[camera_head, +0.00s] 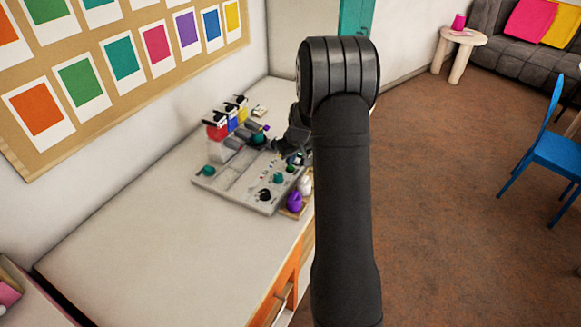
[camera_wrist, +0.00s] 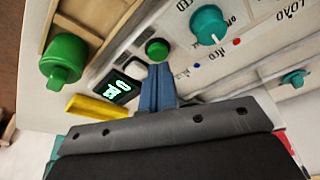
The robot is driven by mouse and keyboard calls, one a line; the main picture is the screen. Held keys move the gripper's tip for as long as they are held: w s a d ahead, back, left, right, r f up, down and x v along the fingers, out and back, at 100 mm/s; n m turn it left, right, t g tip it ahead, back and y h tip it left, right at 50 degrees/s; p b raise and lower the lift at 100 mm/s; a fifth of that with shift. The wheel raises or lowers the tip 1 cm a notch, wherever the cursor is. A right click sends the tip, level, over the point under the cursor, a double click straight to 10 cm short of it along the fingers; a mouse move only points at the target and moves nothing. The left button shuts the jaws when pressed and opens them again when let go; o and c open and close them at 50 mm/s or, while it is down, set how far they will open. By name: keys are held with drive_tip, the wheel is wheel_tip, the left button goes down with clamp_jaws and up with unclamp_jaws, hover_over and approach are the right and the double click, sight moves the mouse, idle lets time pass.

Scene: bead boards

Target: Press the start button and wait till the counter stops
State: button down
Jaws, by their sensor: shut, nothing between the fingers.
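A round green button (camera_wrist: 157,48) is on the pale machine panel (camera_head: 236,187) in the wrist view. The narrow blue-grey fingers of my gripper (camera_wrist: 159,68) are shut together and empty, with their tips right beside the button; I cannot tell whether they touch it. A small dark counter (camera_wrist: 112,88) with lit green digits lies left of the fingers. The digits are turned, so I cannot read them surely. In the head view my gripper (camera_head: 291,150) is over the right part of the panel, partly hidden by my arm.
A teal knob (camera_wrist: 210,25) is right of the button. A green bottle-like piece (camera_wrist: 64,58) sits in a wooden tray, and a yellow block (camera_wrist: 98,107) lies near the counter. Red, blue and yellow containers (camera_head: 216,132) stand at the panel's back. The counter's front left is clear.

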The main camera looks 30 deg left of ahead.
sight(291, 167)
drive_tip(key=shift+f, duration=0.75)
drive_tip(key=shift+r, duration=3.55)
drive_tip(key=shift+f, duration=0.15)
